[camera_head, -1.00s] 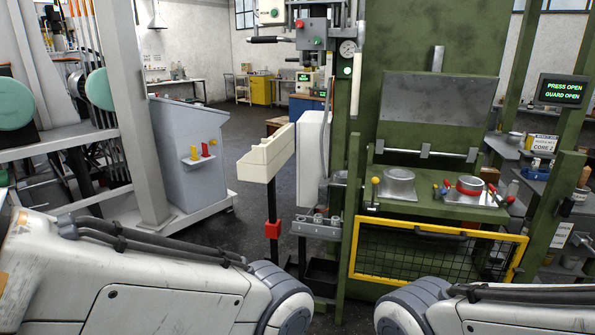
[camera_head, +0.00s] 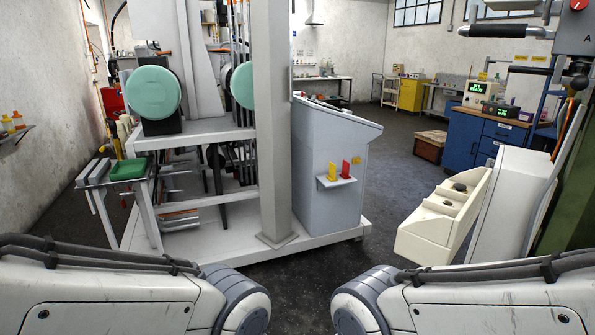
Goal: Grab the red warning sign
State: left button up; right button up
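A small red upright piece (camera_head: 345,170), which looks like the red warning sign, stands on a little shelf (camera_head: 338,183) on the front of a grey sloped console (camera_head: 310,140). A similar yellow piece (camera_head: 332,172) stands just left of it on the same shelf. Any markings on the red piece are too small to read. Both my arms show at the bottom of the view, well short of the console. Neither gripper is in view.
A grey machine frame (camera_head: 275,130) with green round discs (camera_head: 153,92) stands left of the console. A cream control box (camera_head: 445,215) juts out at the right. Dark open floor (camera_head: 395,185) lies between it and the console. A blue cabinet (camera_head: 475,135) stands farther back.

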aim_at(345, 174)
jog(key=u, duration=0.25)
jog(key=i, duration=2)
jog(key=z, duration=0.15)
jog(key=i, duration=1.95)
jog(key=z, duration=0.6)
jog(key=i, duration=0.55)
jog(key=z, duration=0.05)
